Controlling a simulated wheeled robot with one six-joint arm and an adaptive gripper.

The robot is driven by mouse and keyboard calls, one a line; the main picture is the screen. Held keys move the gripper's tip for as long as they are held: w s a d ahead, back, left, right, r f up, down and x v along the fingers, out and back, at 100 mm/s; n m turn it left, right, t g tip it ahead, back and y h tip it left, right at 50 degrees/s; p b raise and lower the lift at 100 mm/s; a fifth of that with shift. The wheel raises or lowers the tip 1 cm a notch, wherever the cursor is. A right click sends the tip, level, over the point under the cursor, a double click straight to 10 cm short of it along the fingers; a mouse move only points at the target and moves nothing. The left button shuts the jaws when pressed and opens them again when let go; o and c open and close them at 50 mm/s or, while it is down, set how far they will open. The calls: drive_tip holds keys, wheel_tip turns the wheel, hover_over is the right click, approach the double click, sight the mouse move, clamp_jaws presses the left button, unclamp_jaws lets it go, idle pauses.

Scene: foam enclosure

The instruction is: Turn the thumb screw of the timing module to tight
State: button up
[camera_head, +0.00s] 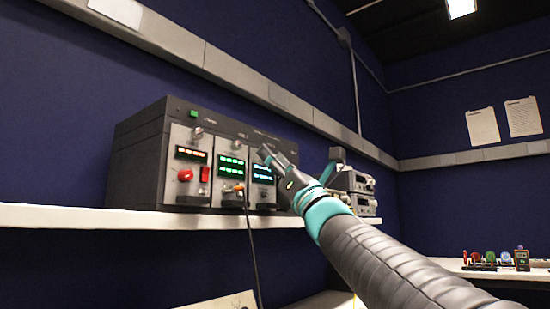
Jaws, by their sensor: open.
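A dark rack unit (140,165) stands on the white shelf, with several module panels on its front. The left panel (186,187) has a red display and a red knob. The middle panel (230,190) has green displays, and the panel to its right (262,197) has blue-cyan displays. Small silver thumb screws show at the tops of the left panel (197,132) and the middle panel (237,145). I cannot read which panel is the timing module. My gripper (268,153) is open at the upper part of the blue-display panel, hiding its top; contact cannot be told.
The white shelf (90,216) runs under the rack. A dark cable (253,255) hangs from the middle panel past the shelf edge. Stacked instruments (353,190) stand to the right behind my arm. A bench at the far right holds small coloured items (490,259).

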clamp_jaws()
drive_tip(key=shift+s+m+t+h+b, duration=0.1)
drive_tip(key=shift+m+t+h+b, duration=0.3)
drive_tip(key=shift+m+t+h, duration=0.15)
drive_tip(key=shift+s+a+r+m+g+h+p, duration=0.1)
drive_tip(key=shift+r+m+g+h+p, duration=0.15)
drive_tip(key=shift+m+h, duration=2.85)
drive_tip(key=shift+s+a+r+m+g+h+p, duration=0.25)
drive_tip(key=shift+m+h, duration=1.9)
drive_tip(key=shift+m, duration=2)
drive_tip(key=shift+r+m+g+h+p, duration=0.15)
drive_tip(key=shift+m+g+h+p, duration=0.2)
drive_tip(key=shift+m+h, duration=2.75)
drive_tip(key=shift+m+y, duration=0.5)
drive_tip(key=shift+m, duration=0.1)
